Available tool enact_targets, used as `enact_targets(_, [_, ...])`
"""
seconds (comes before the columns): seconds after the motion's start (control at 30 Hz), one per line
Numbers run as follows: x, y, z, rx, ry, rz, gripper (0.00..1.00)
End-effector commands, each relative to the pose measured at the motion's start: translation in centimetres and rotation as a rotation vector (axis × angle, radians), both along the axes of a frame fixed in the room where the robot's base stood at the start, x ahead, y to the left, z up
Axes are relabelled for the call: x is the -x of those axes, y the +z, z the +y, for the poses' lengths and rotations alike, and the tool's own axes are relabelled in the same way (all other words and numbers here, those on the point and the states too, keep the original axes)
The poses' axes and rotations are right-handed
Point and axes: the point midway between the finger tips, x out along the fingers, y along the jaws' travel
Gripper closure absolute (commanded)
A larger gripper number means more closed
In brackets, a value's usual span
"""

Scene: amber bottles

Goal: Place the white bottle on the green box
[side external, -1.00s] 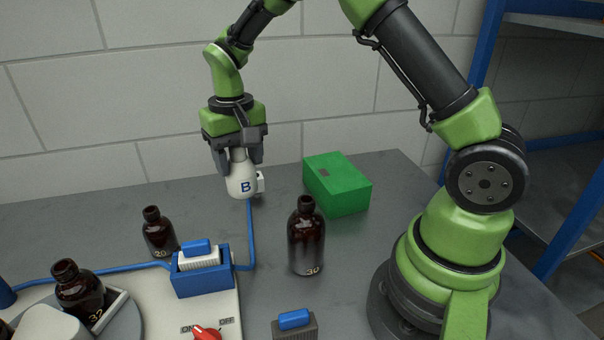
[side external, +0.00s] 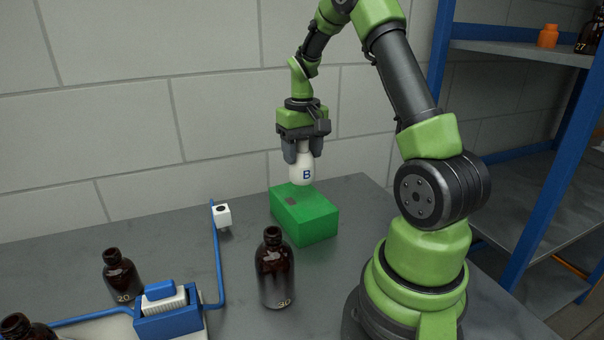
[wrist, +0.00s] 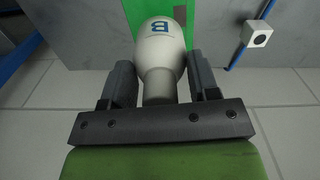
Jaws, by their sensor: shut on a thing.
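The white bottle (side external: 303,171), marked with a blue B, is upright in my gripper (side external: 303,152), which is shut on its neck. The green box (side external: 305,215) stands on the grey table near the wall, with a small dark patch on its top. In the side view the bottle is over the box's back part; whether its base touches the box top, I cannot tell. In the wrist view the bottle (wrist: 160,48) is between the fingers (wrist: 161,85), with the green box (wrist: 186,12) behind it.
A brown bottle (side external: 275,270) marked 30 stands in front of the box. Another brown bottle (side external: 121,278) marked 20 stands left, near a blue holder (side external: 168,315). A small white fixture (side external: 222,216) with a blue cable is left of the box. A shelf (side external: 530,50) stands at right.

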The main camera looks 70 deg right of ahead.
Motion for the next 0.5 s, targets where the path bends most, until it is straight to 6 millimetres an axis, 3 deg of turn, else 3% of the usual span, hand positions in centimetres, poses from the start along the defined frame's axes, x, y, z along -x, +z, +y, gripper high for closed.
enact_targets(0.3, [0.0,-4.0,0.0,-0.001,0.000,0.002,0.73])
enact_targets(0.5, [-0.1,-4.4,0.0,0.002,0.000,-0.002,0.73])
